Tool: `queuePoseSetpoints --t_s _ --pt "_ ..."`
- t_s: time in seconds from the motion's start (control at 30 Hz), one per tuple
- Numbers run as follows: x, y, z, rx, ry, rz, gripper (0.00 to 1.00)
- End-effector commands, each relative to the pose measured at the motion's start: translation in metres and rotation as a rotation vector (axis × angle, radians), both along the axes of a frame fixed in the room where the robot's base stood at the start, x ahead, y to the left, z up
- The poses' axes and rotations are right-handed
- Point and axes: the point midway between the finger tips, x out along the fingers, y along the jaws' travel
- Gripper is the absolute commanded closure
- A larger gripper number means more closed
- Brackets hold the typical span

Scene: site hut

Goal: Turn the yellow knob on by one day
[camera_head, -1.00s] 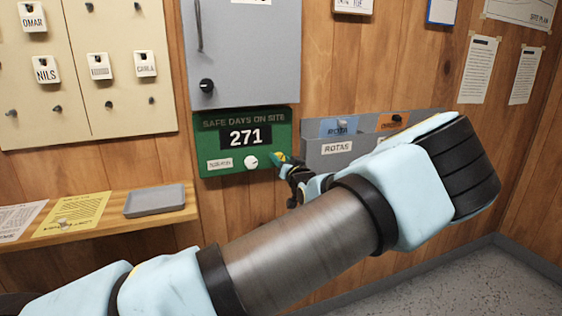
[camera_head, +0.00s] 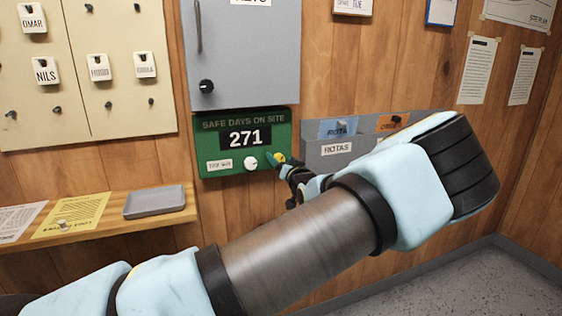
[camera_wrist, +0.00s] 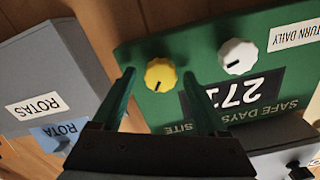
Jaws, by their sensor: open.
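The green board (camera_head: 213,168) on the wall reads "SAFE DAYS ON SITE" and shows 271. The yellow knob (camera_wrist: 160,74) is round with a scalloped edge and a dark pointer mark. In the head view the yellow knob (camera_head: 280,158) shows at the board's lower right, partly hidden by my gripper. A white knob (camera_wrist: 237,56) sits beside it; it also shows in the head view (camera_head: 251,163). My gripper (camera_wrist: 156,84) is open, its green fingers on either side of the yellow knob in the wrist view. I cannot tell whether they touch it.
A grey key cabinet (camera_head: 245,60) hangs above the board. A grey rotas holder (camera_head: 315,160) is close to the board's right. A shelf (camera_head: 110,224) with a grey tray (camera_head: 155,201) is at lower left. Key tag boards (camera_head: 80,85) hang at upper left.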

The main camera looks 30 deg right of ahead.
Motion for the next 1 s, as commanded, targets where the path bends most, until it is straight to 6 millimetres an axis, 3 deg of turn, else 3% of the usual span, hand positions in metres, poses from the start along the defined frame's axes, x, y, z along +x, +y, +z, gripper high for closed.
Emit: queuePoseSetpoints --t_s 0.17,0.5,0.7,1.0 --pt "-0.008 0.001 -0.001 -0.001 0.001 -0.001 0.24" --pt "-0.071 0.008 -0.002 -0.002 0.002 -0.002 0.24" --pt "-0.099 0.011 -0.001 -0.002 0.001 -0.002 0.24" --pt "-0.108 0.013 0.000 0.000 0.000 0.000 0.24"
